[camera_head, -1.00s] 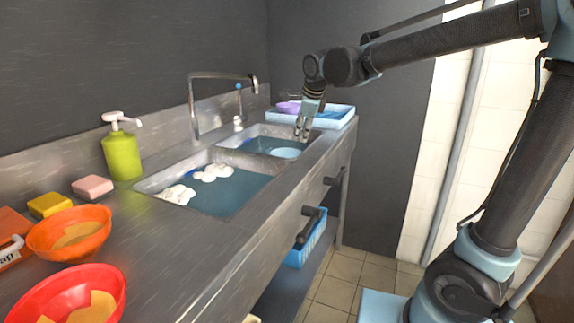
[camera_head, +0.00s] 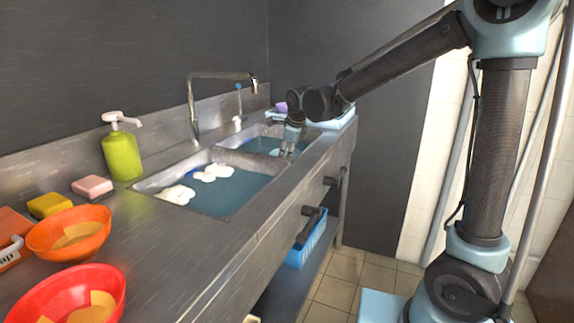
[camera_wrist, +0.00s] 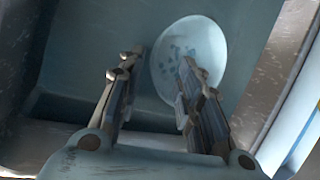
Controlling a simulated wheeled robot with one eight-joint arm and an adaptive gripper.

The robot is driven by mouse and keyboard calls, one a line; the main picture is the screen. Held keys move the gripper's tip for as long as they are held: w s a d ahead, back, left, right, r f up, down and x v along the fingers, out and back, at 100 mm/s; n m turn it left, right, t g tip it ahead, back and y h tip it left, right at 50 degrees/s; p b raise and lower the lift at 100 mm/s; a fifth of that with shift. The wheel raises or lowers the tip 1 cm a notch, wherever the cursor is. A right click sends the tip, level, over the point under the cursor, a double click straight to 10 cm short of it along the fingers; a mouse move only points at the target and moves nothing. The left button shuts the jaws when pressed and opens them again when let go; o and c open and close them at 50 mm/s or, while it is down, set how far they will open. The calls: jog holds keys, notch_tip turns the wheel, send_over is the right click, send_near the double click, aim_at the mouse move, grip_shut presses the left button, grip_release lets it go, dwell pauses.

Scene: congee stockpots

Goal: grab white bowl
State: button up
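A pale bowl (camera_wrist: 192,45), white with a bluish tint and small blue marks inside, lies in the water of the far sink basin. In the head view my gripper and wrist hide most of it. My gripper (camera_wrist: 158,65) is open, its two fingers apart with nothing held. In the wrist view the right finger overlaps the bowl's lower part, and the left finger is left of its rim. I cannot tell whether a finger touches it. In the head view my gripper (camera_head: 289,151) is low over the far basin.
The near basin (camera_head: 228,192) holds water and foam. A faucet (camera_head: 193,105) rises behind the basins. A blue tray (camera_head: 335,122) stands beyond the far basin. A green soap bottle (camera_head: 122,157), an orange bowl (camera_head: 90,225) and a red bowl (camera_head: 108,275) stand left on the counter.

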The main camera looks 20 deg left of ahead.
jog(key=shift+x, duration=2.95)
jog(key=shift+s+d, duration=0.1)
grip_shut()
